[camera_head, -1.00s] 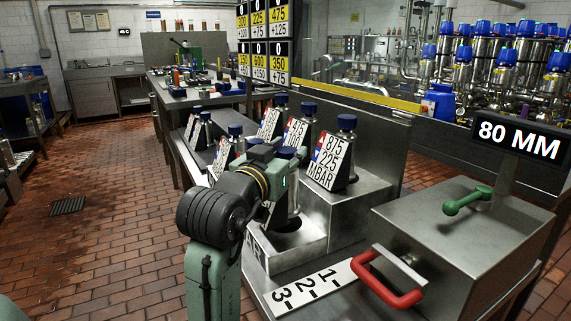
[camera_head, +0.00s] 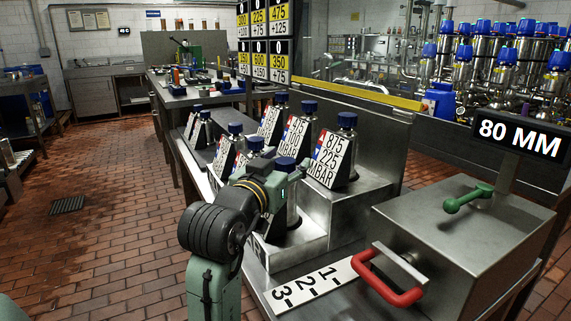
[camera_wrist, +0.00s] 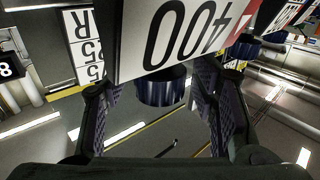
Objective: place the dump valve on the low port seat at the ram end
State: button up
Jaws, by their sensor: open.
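The dump valve, a steel body with a blue cap (camera_head: 285,164), stands upright at the low near step (camera_head: 300,246). Its lower body is over the dark port opening, partly hidden by my arm, so I cannot tell whether it is fully seated. My gripper (camera_head: 277,192) is beside it. In the wrist view my open gripper (camera_wrist: 152,90) has one finger on each side of a blue cap (camera_wrist: 161,88), with a white plate reading 400 (camera_wrist: 185,38) above it, upside down.
Several blue-capped valves with number plates stand on the steps behind, the nearest on the higher block (camera_head: 346,150). A steel box (camera_head: 465,235) with a red handle (camera_head: 388,278) is at right. A white strip numbered 1 to 3 (camera_head: 313,284) lies in front.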

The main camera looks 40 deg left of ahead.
jog(key=shift+r, duration=0.2)
jog(key=v, duration=1.2)
jog(key=shift+b, duration=0.3)
